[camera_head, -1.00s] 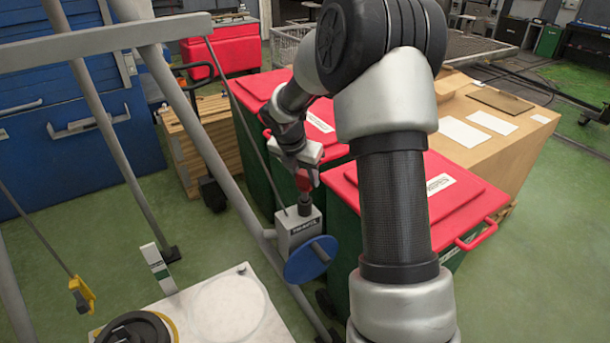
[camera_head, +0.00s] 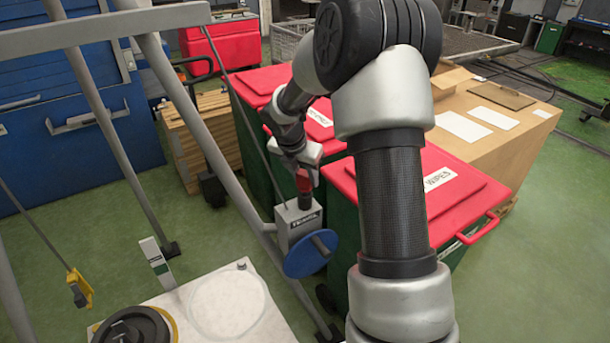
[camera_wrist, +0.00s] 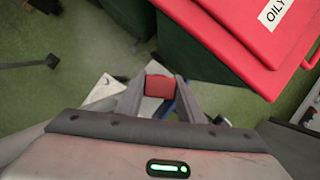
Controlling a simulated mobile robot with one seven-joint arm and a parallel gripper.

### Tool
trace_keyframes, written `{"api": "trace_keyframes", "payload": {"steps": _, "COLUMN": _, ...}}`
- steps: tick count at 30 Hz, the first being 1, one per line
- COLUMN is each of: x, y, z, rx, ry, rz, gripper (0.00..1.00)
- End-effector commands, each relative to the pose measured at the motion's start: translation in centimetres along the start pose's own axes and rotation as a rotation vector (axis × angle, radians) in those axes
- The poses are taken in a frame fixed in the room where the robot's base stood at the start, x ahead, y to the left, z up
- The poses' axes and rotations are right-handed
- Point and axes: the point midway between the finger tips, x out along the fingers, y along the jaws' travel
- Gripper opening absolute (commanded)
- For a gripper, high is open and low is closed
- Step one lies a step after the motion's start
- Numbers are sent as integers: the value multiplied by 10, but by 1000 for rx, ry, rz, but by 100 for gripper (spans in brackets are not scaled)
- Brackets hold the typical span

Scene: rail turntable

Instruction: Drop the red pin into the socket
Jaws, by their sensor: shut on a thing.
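The red pin (camera_head: 304,181) is upright between the fingers of my gripper (camera_head: 305,173). Its red head also shows in the wrist view (camera_wrist: 158,86), with a finger on each side. The grey box (camera_head: 297,225) with a blue disc (camera_head: 310,254) on its front is directly below. A dark cylindrical part (camera_head: 305,201) sits between the red head and the box top. I cannot tell whether it is the pin's shank or a socket collar. The socket opening is hidden, so how deep the pin sits is unclear.
A slanted grey frame tube (camera_head: 205,135) runs just left of the box. Red-lidded green bins (camera_head: 440,190) stand close behind and right. A pale plate (camera_head: 260,310) with a black round part (camera_head: 133,328) lies in front.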

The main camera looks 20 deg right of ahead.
Motion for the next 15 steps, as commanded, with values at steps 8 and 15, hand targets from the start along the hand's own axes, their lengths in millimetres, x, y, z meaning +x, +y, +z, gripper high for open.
{"api": "trace_keyframes", "payload": {"steps": 8, "x": 7, "y": 0, "z": -3, "rx": -1, "ry": -1, "rz": 0, "gripper": 7}}
{"api": "trace_keyframes", "payload": {"steps": 15, "x": 13, "y": 0, "z": -5, "rx": -1, "ry": 0, "rz": 0, "gripper": 7}}
